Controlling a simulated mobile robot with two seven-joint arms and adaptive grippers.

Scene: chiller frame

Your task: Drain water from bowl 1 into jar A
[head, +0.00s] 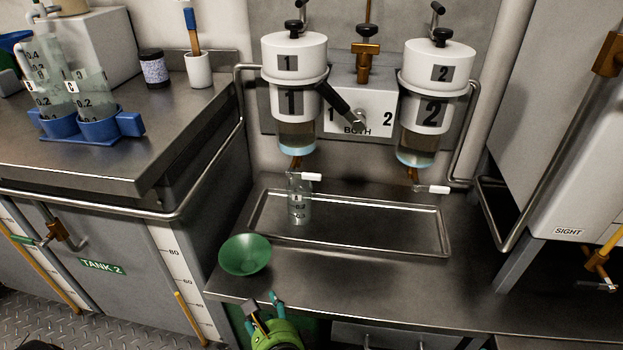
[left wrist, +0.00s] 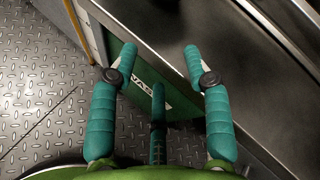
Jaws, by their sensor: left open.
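Bowl 1 (head: 297,135) is the clear, bluish-rimmed cup under the white housing marked 1, with murky liquid inside. Its brass drain (head: 297,162) has a white lever (head: 311,177) lying sideways. A clear graduated jar (head: 299,205) stands upright below this drain; its letter is too small to read. No stream of water is visible. My left gripper (head: 262,302) is open and empty, low at the counter's front edge, in front of the tray and the jar. In the left wrist view its teal fingers (left wrist: 158,50) are apart with nothing between them. My right gripper is out of view.
The jar stands in a shallow steel tray (head: 415,248). A green funnel-like dish (head: 245,254) sits on the counter left of it. Bowl 2 (head: 417,154) hangs at right. More jars stand in a blue rack (head: 130,124) on the left counter. A selector lever (head: 334,103) angles between the housings.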

